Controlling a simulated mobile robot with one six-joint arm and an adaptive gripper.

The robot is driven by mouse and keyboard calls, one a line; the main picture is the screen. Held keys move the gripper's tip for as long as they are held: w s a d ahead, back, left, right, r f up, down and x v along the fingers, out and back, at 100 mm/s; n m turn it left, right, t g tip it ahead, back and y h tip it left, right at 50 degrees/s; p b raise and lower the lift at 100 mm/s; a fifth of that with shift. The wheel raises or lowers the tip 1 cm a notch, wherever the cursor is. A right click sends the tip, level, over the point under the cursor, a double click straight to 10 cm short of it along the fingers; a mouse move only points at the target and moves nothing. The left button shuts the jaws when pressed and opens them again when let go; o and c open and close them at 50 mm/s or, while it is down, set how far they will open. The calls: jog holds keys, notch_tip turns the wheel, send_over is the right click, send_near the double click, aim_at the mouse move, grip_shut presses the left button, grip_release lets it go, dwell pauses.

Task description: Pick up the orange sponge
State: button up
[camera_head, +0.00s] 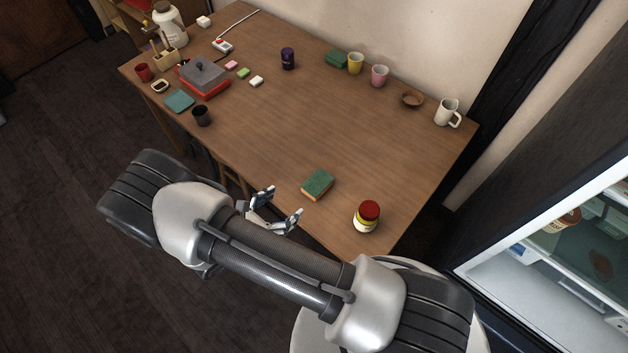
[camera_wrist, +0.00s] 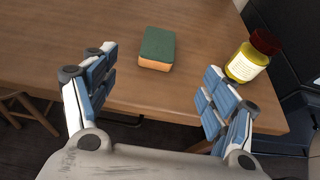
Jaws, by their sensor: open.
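The orange sponge (camera_head: 317,185) has a green top and orange sides. It lies flat on the wooden table near the front edge. In the wrist view the sponge (camera_wrist: 157,49) is ahead of my gripper, between the lines of its two fingers and apart from both. My gripper (camera_head: 277,208) is open and empty at the table's front edge, to the left of and nearer than the sponge. The wrist view shows my gripper's fingers (camera_wrist: 152,85) spread wide.
A jar with a red lid (camera_head: 367,217) stands right of the sponge, close to the right finger in the wrist view (camera_wrist: 247,62). The table (camera_head: 300,130) is clear behind the sponge. Cups line its back edge, including a pink cup (camera_head: 379,76). A lit open cabinet (camera_head: 560,270) stands right.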

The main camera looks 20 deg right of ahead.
jog(key=b, duration=0.2)
send_near(318, 182)
jog(key=x, duration=0.4)
jog(key=shift+w+d+r, duration=0.1)
jog(key=shift+d, duration=0.2)
jog(key=b+x, duration=0.1)
jog(key=x, duration=0.1)
jog(key=b+x, duration=0.1)
jog(key=x, duration=0.1)
jog(key=shift+w+f, duration=0.1)
jog(key=shift+f, duration=0.25)
jog(key=shift+w+d+f, duration=0.1)
jog(key=shift+w+d, duration=0.1)
jog(key=shift+d, duration=0.1)
jog(key=shift+c, duration=0.6)
jog(key=c, duration=0.7)
